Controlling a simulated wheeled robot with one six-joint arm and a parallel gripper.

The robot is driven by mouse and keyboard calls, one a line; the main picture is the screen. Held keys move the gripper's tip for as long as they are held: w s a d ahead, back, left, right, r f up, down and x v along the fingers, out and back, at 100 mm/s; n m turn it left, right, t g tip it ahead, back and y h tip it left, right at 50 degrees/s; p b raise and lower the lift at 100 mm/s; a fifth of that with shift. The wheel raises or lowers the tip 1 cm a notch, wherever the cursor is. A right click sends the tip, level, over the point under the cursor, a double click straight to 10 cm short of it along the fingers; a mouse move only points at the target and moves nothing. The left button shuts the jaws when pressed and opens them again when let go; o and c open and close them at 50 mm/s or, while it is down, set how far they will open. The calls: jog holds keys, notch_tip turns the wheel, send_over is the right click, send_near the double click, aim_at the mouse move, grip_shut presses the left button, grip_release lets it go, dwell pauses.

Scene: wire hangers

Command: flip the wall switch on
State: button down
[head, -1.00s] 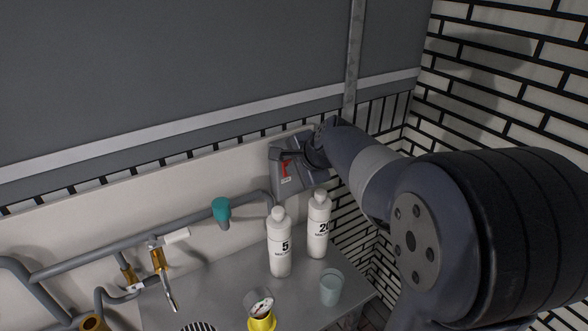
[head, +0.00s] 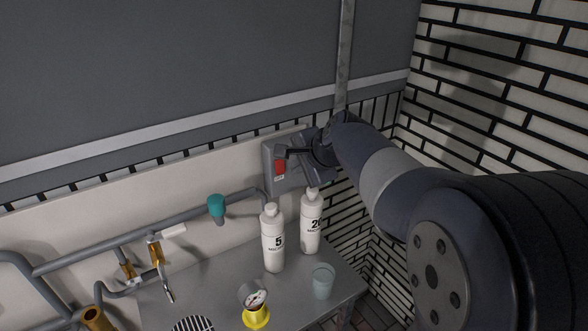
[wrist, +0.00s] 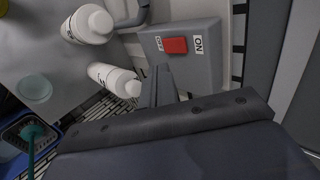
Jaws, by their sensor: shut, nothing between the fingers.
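The wall switch is a grey box (head: 268,184) on the white wall behind the counter, with a red rocker (head: 280,168). In the wrist view the box (wrist: 208,67) and the whole red rocker (wrist: 175,45) show at the top. My gripper (head: 283,153) is shut and empty, at the rocker's upper edge in the head view. In the wrist view its fingertips (wrist: 162,72) are just below the rocker. I cannot tell whether they touch it, or which way it is tipped.
Two white bottles, marked 5 (head: 273,243) and 20 (head: 311,228), stand on the grey counter (head: 215,270) below the switch. A clear cup (head: 322,281) and a yellow-based gauge (head: 256,312) are nearer. Pipes (head: 110,250) run along the wall at left. A brick wall is at right.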

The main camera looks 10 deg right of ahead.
jog(key=v, duration=0.7)
jog(key=shift+r, duration=0.4)
jog(key=shift+d+p, duration=0.1)
jog(key=shift+p, duration=0.45)
jog(key=shift+p, duration=0.6)
jog(key=shift+s+d+f+g+p, duration=0.15)
jog(key=shift+f+g+p, duration=0.25)
jog(key=shift+f+p, duration=0.6)
jog(key=shift+r, duration=0.2)
